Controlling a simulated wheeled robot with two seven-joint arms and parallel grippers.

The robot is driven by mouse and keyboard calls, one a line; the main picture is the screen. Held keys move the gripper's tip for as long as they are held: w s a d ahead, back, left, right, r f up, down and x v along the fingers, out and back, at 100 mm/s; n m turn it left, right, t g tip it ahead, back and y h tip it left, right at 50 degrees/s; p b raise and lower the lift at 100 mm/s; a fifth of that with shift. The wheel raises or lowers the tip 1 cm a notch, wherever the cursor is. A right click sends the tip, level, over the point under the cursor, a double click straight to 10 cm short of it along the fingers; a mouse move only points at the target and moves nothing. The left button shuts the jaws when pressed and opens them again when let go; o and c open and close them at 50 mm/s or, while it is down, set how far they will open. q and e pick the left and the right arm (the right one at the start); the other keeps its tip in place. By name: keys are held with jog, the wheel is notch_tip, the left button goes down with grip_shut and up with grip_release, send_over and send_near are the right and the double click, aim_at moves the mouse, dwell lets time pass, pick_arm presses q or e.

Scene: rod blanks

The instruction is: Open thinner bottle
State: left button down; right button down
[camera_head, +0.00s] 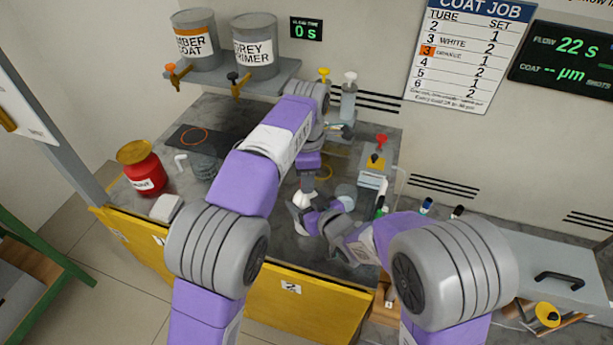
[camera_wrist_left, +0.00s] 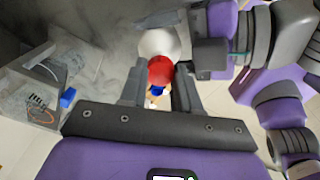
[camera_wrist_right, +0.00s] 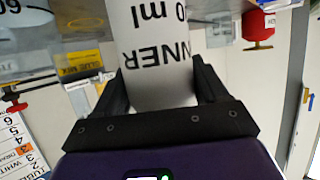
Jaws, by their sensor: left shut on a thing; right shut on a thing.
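The thinner bottle is a white cylinder with dark lettering; it fills the gap in the right wrist view (camera_wrist_right: 155,50). In the head view a white part of it (camera_head: 306,199) shows between my two grippers, the rest hidden by them. My right gripper (camera_wrist_right: 160,85) is shut around the bottle's body. A red cap (camera_wrist_left: 161,70) shows in the left wrist view, with the white bottle (camera_wrist_left: 158,43) beyond it. My left gripper (camera_wrist_left: 159,80) is shut on the red cap. I cannot tell whether the cap is still seated on the bottle.
A red pot (camera_head: 146,178) stands at the table's left. Two tanks with taps, one a grey primer tank (camera_head: 255,55), sit on a shelf behind. A dark mat with an orange ring (camera_head: 194,137) lies at the back left. A small device (camera_head: 374,180) stands at the right.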

pick_arm(q)
jog(key=shift+r, duration=0.25)
jog(key=shift+r, duration=0.85)
jog(key=shift+r, duration=0.1)
jog(key=shift+r, duration=1.95)
pick_arm(e)
grip_release()
